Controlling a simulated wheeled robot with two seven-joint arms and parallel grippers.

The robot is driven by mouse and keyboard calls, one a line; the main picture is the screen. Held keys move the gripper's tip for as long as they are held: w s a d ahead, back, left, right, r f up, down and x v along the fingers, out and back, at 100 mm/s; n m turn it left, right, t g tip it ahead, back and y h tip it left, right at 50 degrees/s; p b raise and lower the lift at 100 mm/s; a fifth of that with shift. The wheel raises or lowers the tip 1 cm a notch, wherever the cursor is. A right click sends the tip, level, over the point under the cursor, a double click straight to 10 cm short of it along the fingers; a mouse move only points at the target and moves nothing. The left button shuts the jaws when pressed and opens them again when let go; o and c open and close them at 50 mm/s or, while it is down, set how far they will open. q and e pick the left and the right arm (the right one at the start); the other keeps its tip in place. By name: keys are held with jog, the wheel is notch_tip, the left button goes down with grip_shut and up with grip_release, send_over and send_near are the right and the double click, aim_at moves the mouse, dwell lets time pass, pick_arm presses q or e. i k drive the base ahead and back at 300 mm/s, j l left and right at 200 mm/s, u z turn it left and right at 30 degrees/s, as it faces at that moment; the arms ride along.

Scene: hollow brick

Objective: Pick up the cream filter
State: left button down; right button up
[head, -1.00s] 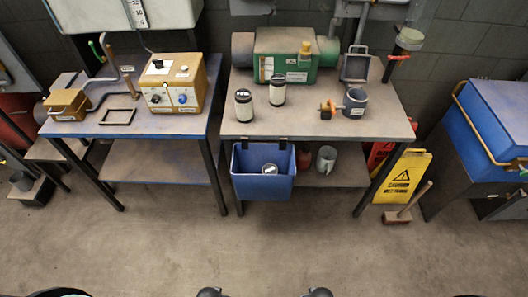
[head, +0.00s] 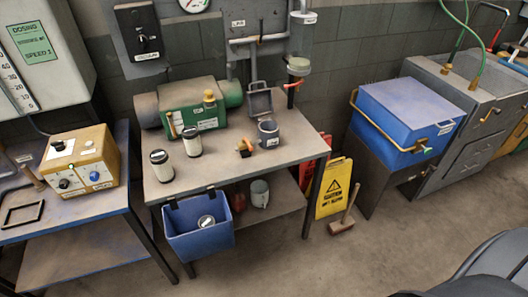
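Two cream cylinders with dark ends stand upright on the middle bench. The nearer filter (head: 162,168) is close to the bench's left front corner, and the other filter (head: 192,143) is just behind it to the right. A third round piece with a dark and white top (head: 206,221) lies inside the blue bin (head: 202,243) hung on the bench front. I cannot tell which of these the task means. Neither of my grippers shows in the head view.
A yellow sign (head: 333,187) and a brush (head: 342,226) stand on the floor to the right. Floor in front is clear.

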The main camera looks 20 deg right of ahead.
aim_at(160, 160)
jog(key=i+j, duration=0.15)
jog(key=i, duration=0.85)
